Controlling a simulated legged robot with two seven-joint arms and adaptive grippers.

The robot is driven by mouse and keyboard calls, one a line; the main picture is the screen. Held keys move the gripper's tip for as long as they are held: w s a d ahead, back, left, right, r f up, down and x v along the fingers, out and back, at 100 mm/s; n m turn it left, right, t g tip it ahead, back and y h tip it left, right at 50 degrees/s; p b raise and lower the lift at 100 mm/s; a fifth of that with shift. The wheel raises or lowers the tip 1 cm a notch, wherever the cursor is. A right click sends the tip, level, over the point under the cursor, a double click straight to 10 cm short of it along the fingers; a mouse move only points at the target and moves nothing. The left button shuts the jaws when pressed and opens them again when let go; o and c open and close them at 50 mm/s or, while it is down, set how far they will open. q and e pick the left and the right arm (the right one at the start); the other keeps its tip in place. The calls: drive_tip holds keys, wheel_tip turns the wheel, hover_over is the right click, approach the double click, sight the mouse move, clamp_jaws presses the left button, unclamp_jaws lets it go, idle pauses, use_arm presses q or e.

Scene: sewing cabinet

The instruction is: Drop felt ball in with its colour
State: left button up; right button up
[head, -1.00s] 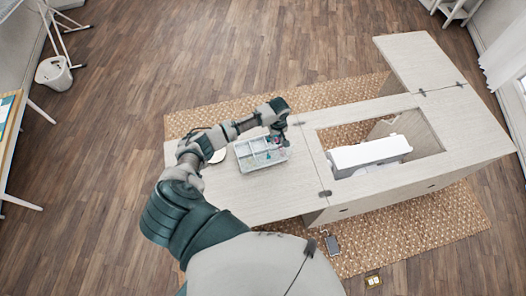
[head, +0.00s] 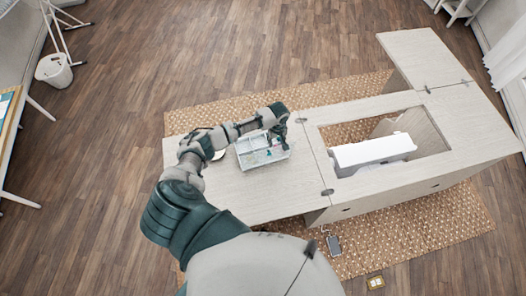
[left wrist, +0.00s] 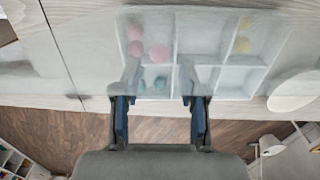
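A pale compartment tray (head: 243,166) lies on the left part of the cabinet top. In the left wrist view, its compartments hold pink felt balls (left wrist: 135,48) at the upper left, teal felt balls (left wrist: 160,83) below them, and yellow felt balls (left wrist: 244,45) at the right. My left gripper (head: 275,142) is over the tray's right part. In the left wrist view its two fingers (left wrist: 159,78) stand wide apart with no ball clamped. A pink and a teal ball appear in the gap, beyond the fingers. My right gripper is out of view.
The cabinet top (head: 260,200) has bare room in front of the tray. An opening with a white sewing machine (head: 372,151) lies to the right. A round white thing (head: 217,154) sits left of the tray, partly behind my arm.

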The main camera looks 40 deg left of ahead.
use_arm(q)
drive_tip(key=shift+d, duration=0.15)
drive_tip(key=shift+r, duration=0.15)
wheel_tip(320, 180, up, 12)
drive_tip(key=shift+f, duration=0.2)
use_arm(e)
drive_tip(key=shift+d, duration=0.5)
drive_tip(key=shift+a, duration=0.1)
use_arm(q)
drive_tip(key=shift+f, duration=0.15)
